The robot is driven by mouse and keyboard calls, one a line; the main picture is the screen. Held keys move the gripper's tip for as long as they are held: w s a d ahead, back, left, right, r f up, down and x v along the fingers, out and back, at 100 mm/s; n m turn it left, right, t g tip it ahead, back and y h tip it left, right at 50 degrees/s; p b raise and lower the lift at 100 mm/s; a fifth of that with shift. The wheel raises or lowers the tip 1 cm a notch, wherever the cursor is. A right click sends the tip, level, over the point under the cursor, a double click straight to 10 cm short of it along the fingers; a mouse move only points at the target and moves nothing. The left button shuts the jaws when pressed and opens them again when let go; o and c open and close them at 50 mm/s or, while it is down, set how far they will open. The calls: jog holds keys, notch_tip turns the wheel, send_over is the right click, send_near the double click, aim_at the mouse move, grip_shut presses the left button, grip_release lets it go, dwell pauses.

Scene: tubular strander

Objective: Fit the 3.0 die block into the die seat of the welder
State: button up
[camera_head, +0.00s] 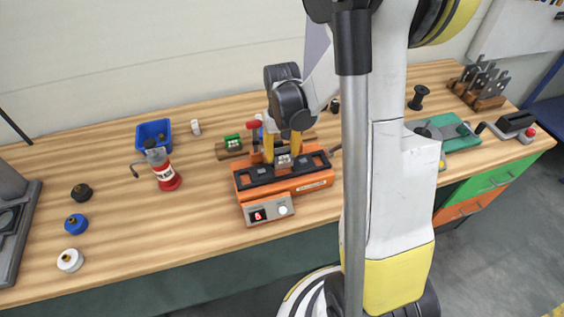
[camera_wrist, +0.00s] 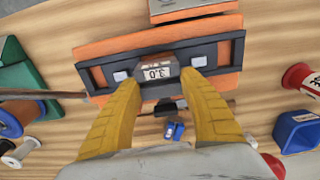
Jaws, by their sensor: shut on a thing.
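The die block (camera_wrist: 157,72), grey with a white label reading 3.0, is held between the two yellow fingers of my gripper (camera_wrist: 161,80). In the head view my gripper (camera_head: 283,150) points down over the welder (camera_head: 312,185), an orange machine with a black top frame. The block (camera_head: 284,161) shows between the fingertips, over the middle of that frame. In the wrist view it lies between two pale square pads on the welder's dark frame (camera_wrist: 222,55). The die seat is hidden under the block and fingers. I cannot tell whether the block touches it.
A wooden rack (camera_head: 232,148) with a green block stands behind the welder. Black, blue and white round pieces lie farther left. The bench between them and the welder is clear.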

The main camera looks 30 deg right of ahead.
aim_at(282, 161)
jog(key=shift+f+b, duration=0.5)
jog(key=shift+f, duration=1.35)
jog(key=shift+f, duration=0.1)
jog(key=shift+f, duration=0.15)
jog(key=o, duration=1.4)
jog(key=shift+c, duration=0.2)
jog(key=shift+r, duration=0.25)
